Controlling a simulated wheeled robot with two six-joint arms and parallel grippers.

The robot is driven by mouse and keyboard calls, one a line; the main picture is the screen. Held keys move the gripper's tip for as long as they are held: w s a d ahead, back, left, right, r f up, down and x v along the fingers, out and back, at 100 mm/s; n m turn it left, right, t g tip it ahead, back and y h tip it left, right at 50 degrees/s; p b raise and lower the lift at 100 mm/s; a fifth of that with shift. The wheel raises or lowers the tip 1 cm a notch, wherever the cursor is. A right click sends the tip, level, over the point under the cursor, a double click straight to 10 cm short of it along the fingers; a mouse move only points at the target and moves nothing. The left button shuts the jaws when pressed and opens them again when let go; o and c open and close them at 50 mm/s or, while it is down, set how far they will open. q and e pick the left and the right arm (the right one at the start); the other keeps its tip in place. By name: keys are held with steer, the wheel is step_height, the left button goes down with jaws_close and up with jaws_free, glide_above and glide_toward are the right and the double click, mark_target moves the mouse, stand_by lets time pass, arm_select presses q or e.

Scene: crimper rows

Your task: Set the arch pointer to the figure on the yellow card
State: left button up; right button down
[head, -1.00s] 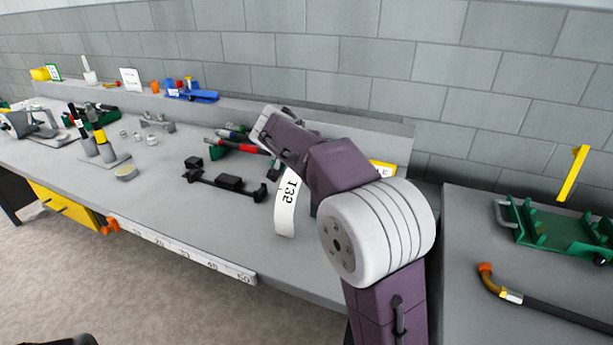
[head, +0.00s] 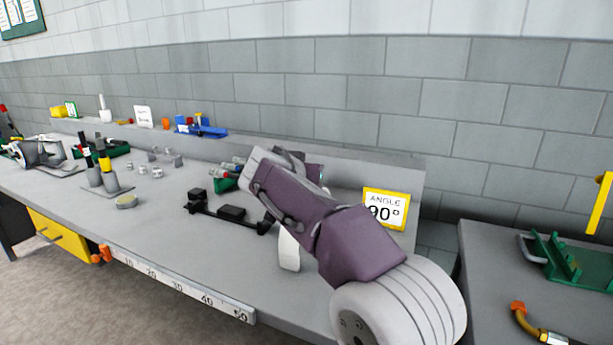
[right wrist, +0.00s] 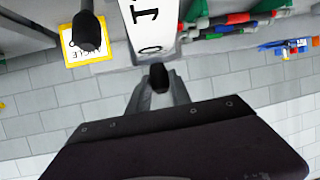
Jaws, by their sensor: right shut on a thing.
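The yellow-bordered card (head: 385,210) stands at the bench's right end and reads "ANGLE 90°". It also shows, turned over, in the right wrist view (right wrist: 73,44), partly covered by a dark rounded post (right wrist: 90,32). The white arch scale (head: 289,250) is mostly behind my right arm in the head view. Part of it with black figures shows in the right wrist view (right wrist: 148,22). My right gripper (right wrist: 158,84) is shut on a small black knob (right wrist: 158,74) just beside the scale's edge. The pointer's reading cannot be made out. My left gripper is out of view.
A black fixture (head: 230,212) lies on the bench left of my arm. Red- and green-handled tools (head: 226,176) lie behind it. A ruler strip (head: 180,284) runs along the front edge. A green rack (head: 565,262) stands on the right bench.

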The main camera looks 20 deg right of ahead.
steer(key=c, duration=1.2)
jaws_free()
steer(key=shift+o, duration=0.2)
steer(key=v, duration=0.9)
steer(key=shift+p, duration=0.45)
